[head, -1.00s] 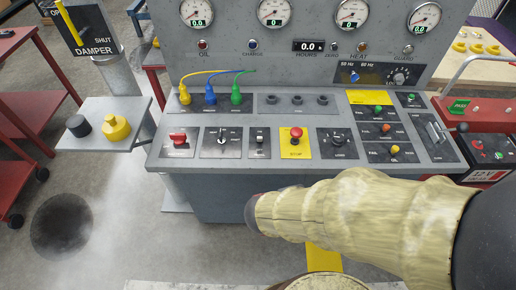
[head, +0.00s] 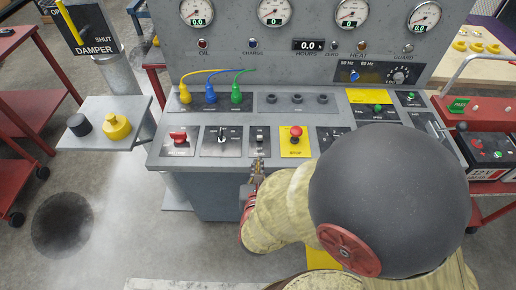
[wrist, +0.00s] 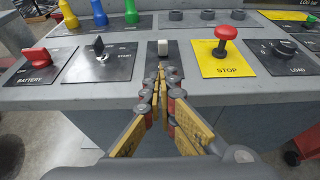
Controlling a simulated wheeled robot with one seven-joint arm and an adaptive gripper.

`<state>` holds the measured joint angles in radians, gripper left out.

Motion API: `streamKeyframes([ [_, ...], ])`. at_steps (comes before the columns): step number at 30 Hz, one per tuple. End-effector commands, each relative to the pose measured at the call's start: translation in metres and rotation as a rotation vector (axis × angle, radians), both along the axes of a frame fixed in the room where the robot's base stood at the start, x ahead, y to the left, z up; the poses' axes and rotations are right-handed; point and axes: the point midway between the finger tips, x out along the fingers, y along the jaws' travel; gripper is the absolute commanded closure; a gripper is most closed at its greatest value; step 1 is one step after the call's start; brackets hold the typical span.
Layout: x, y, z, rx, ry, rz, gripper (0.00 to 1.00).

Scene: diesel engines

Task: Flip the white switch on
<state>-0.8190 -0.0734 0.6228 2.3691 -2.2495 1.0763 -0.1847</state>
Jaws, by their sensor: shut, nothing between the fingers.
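My gripper (wrist: 161,68) is shut and empty. Its fingertips point at the lower edge of the switch plate, in line with the switch and seemingly just short of it. In the head view my gripper (head: 258,163) is at the panel's front edge. Whether the tips touch the panel is unclear.
A red STOP button (wrist: 226,34) stands up right of the switch. The black START knob (wrist: 98,46) and red BATTERY knob (wrist: 37,57) are to the left, the LOAD knob (wrist: 284,48) to the right. Coloured cable plugs (head: 210,93) stand behind.

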Motion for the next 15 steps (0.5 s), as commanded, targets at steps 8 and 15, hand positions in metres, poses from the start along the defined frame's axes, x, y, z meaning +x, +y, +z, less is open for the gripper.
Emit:
streamKeyframes([
  [8,0.001,0.0,0.0,0.0,0.001,-0.002,1.0],
  [15,0.023,-0.002,-0.01,0.0,0.002,-0.005,1.0],
])
